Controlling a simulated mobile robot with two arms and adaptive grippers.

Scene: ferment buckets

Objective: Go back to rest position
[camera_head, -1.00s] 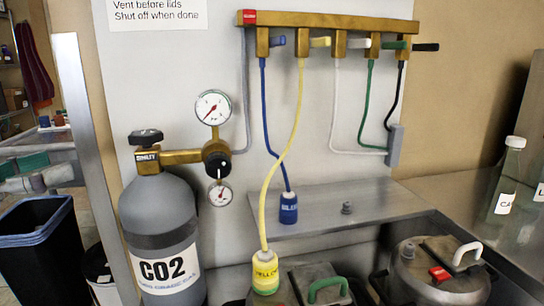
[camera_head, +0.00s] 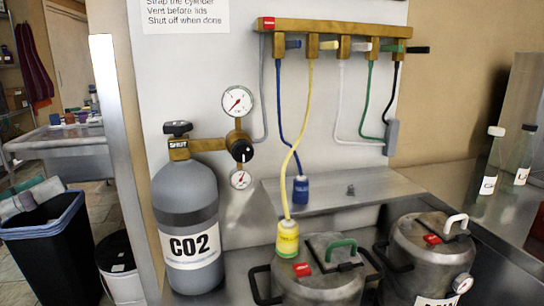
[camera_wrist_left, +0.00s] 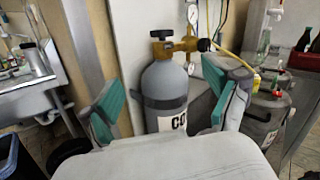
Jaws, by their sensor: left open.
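My left gripper (camera_head: 36,194) shows at the left edge of the head view, with teal pads and grey-white fingers. In the picture it overlaps the black bin (camera_head: 45,245). In the left wrist view my left gripper (camera_wrist_left: 165,103) has its fingers wide apart and nothing between them. The grey CO2 cylinder (camera_wrist_left: 163,85) stands beyond the fingers, apart from them. The cylinder also shows in the head view (camera_head: 185,200). My right gripper is in neither view.
A hose manifold (camera_head: 335,27) is on the wall panel. The yellow connector (camera_head: 287,240) is on the left keg (camera_head: 315,285); the blue connector (camera_head: 301,190) is on the metal shelf (camera_head: 350,205). Another keg (camera_head: 430,260) and bottles (camera_head: 490,165) stand at the right. A metal sink (camera_head: 60,145) is behind the gripper.

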